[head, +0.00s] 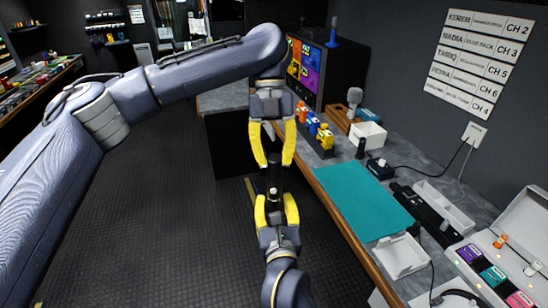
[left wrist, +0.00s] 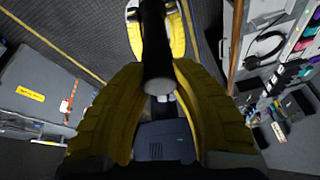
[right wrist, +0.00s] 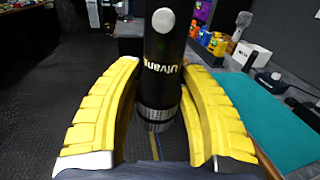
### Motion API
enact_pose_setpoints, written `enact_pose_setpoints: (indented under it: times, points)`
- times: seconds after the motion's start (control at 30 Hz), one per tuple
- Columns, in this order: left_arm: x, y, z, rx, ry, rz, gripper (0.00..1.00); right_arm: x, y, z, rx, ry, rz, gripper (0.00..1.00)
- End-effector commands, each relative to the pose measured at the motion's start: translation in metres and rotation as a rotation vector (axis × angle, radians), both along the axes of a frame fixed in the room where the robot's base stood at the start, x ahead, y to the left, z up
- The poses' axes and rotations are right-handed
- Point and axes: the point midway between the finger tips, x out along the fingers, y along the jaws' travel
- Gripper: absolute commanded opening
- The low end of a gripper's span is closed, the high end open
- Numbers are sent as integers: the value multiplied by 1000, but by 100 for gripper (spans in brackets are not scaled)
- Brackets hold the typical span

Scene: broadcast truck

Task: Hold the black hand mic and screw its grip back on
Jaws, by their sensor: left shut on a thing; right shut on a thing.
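The black hand mic (head: 273,178) stands upright between my two grippers, above the floor beside the counter. My left gripper (head: 273,163) comes from above and is shut on its upper part. My right gripper (head: 275,198) comes from below and is shut on its lower part. In the right wrist view the black body (right wrist: 163,55) shows a pale round button, white lettering and a knurled metal ring at its near end. In the left wrist view a plain dark cylinder end (left wrist: 158,78) shows between the fingers. Whether the grip and body touch is hidden.
A teal mat (head: 362,198) lies on the counter at right. Behind it are colored figures (head: 325,138), a grey mic (head: 354,97) on a stand and a white box (head: 368,134). A white tray (head: 400,256) is nearer. Open floor lies left.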

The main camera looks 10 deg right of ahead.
Motion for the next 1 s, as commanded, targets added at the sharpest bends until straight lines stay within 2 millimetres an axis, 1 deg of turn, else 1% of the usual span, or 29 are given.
enact_pose_setpoints:
  times: [0.1,0.33,0.37,0.5,0.53,0.7,0.73,0.8,0.87,1.0]
  points:
    - [0,0,0,-1,1,-29,7,0,0,1,0,-2,1,0]
    - [0,0,0,-1,0,-27,7,0,0,1,0,-2,1,0]
    - [0,0,0,-1,0,-26,30,0,0,1,-1,-2,1,0]
    - [0,0,0,-1,0,-26,46,0,0,1,0,-2,1,0]
    - [0,0,0,-1,0,-26,49,0,0,1,0,-2,1,0]
    - [0,0,0,-1,0,-25,49,0,0,1,0,-2,1,0]
    - [0,0,0,-1,0,-25,54,0,0,1,0,-2,1,0]
    - [0,0,2,-1,-3,-25,54,0,0,1,0,-2,1,0]
    - [1,0,6,-1,-11,-24,54,0,0,1,0,-2,1,0]
    - [5,6,24,15,-64,-27,54,0,0,1,0,-2,0,0]
